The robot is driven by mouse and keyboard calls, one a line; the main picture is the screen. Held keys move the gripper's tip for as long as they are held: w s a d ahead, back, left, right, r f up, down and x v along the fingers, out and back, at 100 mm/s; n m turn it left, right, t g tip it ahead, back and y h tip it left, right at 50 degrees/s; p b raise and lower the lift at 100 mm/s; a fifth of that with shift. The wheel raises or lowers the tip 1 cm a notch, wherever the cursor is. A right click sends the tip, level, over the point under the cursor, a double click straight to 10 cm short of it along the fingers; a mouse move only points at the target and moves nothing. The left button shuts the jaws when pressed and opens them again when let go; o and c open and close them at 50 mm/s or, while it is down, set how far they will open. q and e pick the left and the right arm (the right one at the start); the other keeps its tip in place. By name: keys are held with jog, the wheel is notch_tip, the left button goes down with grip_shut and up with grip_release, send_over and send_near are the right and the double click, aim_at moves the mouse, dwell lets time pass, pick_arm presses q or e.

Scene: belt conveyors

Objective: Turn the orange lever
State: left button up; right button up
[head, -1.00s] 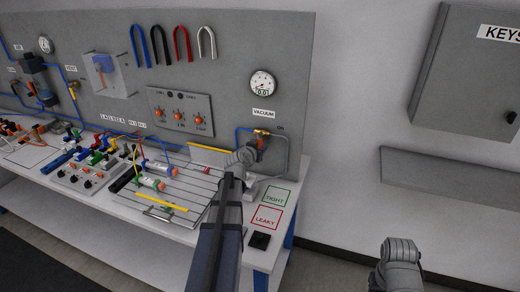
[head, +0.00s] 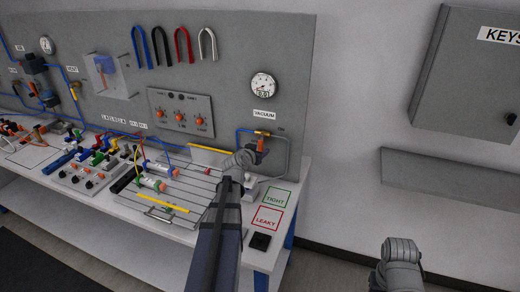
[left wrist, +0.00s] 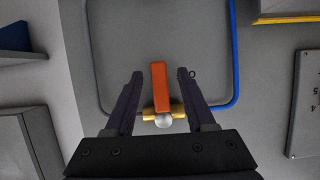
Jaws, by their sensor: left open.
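The orange lever (left wrist: 160,88) sits on a brass valve (left wrist: 164,114) with a silver knob at its end. In the left wrist view it lies lengthwise between the two dark fingers of my left gripper (left wrist: 160,76), with a gap on each side. The gripper is open and appears not to touch it. In the head view, the lever (head: 261,145) shows small on the pipework at the right of the grey panel, below the VACUUM label. My left wrist hides much of the gripper there. My right gripper is not in view.
A round gauge (head: 263,86) is above the VACUUM label (head: 264,113). Blue and grey tubes loop around the valve. The bench holds a slatted tray (head: 190,205), several fittings, and TIGHT (head: 276,197) and LEAKY (head: 267,218) squares. A keys cabinet (head: 470,70) hangs at right.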

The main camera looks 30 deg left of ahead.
pick_arm(q)
jog(key=p+v, duration=0.2)
jog(key=v, duration=0.4)
dwell(0.3)
jog(key=s+d+f+m+g+h, duration=0.1)
jog(key=d+f+m+g+h, duration=0.2)
jog(key=d, duration=1)
jog(key=d+f+m+g+h, duration=0.15)
jog(key=d+f, duration=0.45)
jog(key=d, duration=0.6)
jog(key=s+d+f+m+g+y, duration=0.2)
jog(key=s+d+f+g, duration=0.2)
jog(key=s+d+g, duration=0.5)
jog(key=s+d, duration=0.7)
jog(key=s, duration=0.2)
jog(key=shift+f+y, duration=0.25)
jog(key=shift+y, duration=0.1)
